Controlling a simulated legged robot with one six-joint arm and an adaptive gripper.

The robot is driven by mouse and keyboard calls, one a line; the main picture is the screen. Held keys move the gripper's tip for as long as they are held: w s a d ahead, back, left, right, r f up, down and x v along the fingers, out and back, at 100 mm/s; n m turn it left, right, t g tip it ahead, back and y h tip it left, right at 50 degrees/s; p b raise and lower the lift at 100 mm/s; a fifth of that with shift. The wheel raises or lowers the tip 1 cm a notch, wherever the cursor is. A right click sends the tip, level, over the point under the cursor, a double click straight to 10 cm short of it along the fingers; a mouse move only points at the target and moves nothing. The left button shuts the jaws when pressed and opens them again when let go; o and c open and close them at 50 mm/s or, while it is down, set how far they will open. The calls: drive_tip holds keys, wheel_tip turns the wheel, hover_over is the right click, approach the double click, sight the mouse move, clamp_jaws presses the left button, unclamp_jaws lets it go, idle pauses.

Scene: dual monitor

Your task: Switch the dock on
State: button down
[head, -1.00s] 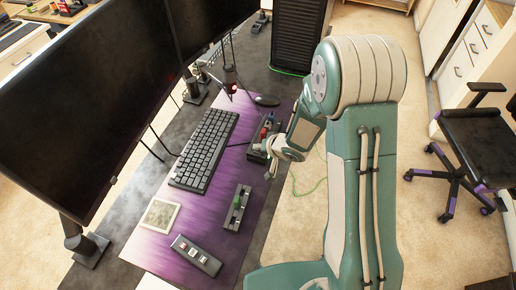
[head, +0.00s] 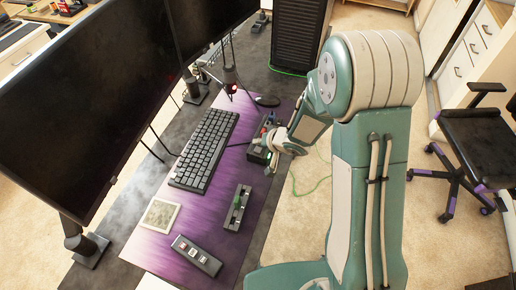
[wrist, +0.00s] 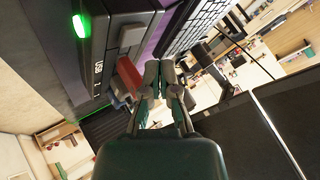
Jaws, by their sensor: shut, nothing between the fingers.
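The dock (head: 258,155) is a dark box at the right edge of the purple desk mat, beside the keyboard. A green light shows on its front. In the wrist view a dark box face, which looks like the dock (wrist: 98,62), fills the upper left with a lit green lamp (wrist: 80,25) and a grey block on its side. My gripper (head: 276,149) is beside the dock on its right. In the wrist view my gripper (wrist: 161,72) is shut and empty, with its fingertips close to a red part (wrist: 130,76). I cannot tell whether they touch.
The keyboard (head: 204,150) lies left of the dock. A mouse (head: 267,100) is farther back. The monitors (head: 90,95) stand at left. A green cable hangs right of the desk.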

sight(259, 151)
drive_tip(key=shift+r, duration=2.1)
drive_tip(key=shift+w+d+r, duration=0.1)
drive_tip(key=shift+d+r, duration=0.1)
drive_tip(key=shift+r, duration=0.1)
drive_tip(key=s+d+r+m+t+h, duration=0.1)
drive_tip(key=s+d+r+h, duration=0.25)
drive_tip(key=d+r, duration=0.4)
drive_tip(key=s+d+r+t+h, duration=0.2)
drive_tip(key=d+r+h, duration=0.3)
drive_tip(key=r, duration=0.4)
drive_tip(key=s+r+g+y, duration=0.1)
drive_tip(key=s+r+g, duration=0.1)
drive_tip(key=s, duration=0.8)
drive_tip(key=s+d+r+g+y, duration=0.1)
drive_tip(key=s+r, duration=0.2)
drive_tip(key=s, duration=0.6)
drive_tip(key=shift+s+d+n+g, duration=0.15)
drive_tip(key=shift+s+n+g, duration=0.25)
